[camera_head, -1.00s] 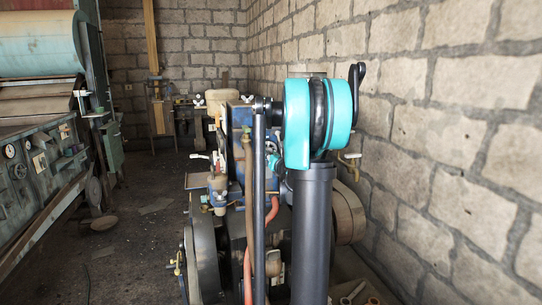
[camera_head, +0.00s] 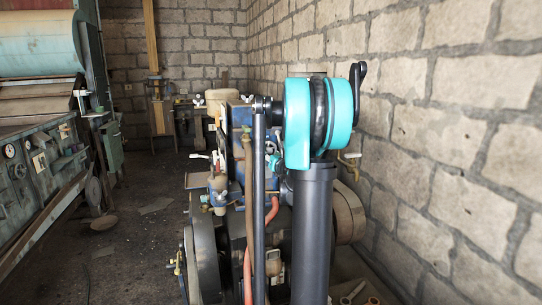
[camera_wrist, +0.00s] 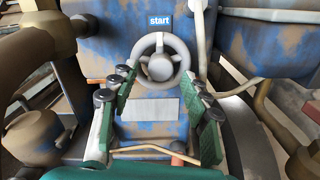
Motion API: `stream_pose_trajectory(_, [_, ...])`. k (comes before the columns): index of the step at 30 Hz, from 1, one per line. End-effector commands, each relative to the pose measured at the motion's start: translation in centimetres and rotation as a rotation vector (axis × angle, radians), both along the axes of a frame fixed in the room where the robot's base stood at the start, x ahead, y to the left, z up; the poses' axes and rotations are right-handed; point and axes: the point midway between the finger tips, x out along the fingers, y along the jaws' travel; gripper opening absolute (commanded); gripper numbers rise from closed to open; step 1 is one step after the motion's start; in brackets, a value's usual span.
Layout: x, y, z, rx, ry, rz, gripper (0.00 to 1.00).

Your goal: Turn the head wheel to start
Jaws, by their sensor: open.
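The head wheel (camera_wrist: 160,65) is a small grey handwheel with spokes and a round hub, in the upper middle of the wrist view. A blue label reading "start" (camera_wrist: 159,21) sits just above it on the worn blue engine body. My gripper (camera_wrist: 160,82) is open, its green-padded fingers reaching up from below. The fingertips are on the left and right of the wheel's lower part, and I see no clear contact.
A blank pale plate (camera_wrist: 154,109) lies below the wheel. A pale pipe (camera_wrist: 240,88) curves to the right of the wheel, and a rusty brown cylinder (camera_wrist: 35,138) is at the left. A brick wall (camera_head: 430,140) runs along the right; open floor (camera_head: 130,230) lies left of the engine.

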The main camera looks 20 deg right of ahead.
Motion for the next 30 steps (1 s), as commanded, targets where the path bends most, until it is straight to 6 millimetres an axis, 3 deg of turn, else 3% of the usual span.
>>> stream_pose_trajectory(16, [-9.7,0.5,0.0,0.000,0.000,-0.001,0.47])
stream_pose_trajectory(22, [-11.3,0.6,0.0,0.000,0.000,-0.001,0.47])
stream_pose_trajectory(30, [-11.6,0.7,0.0,0.000,0.000,0.000,0.47])
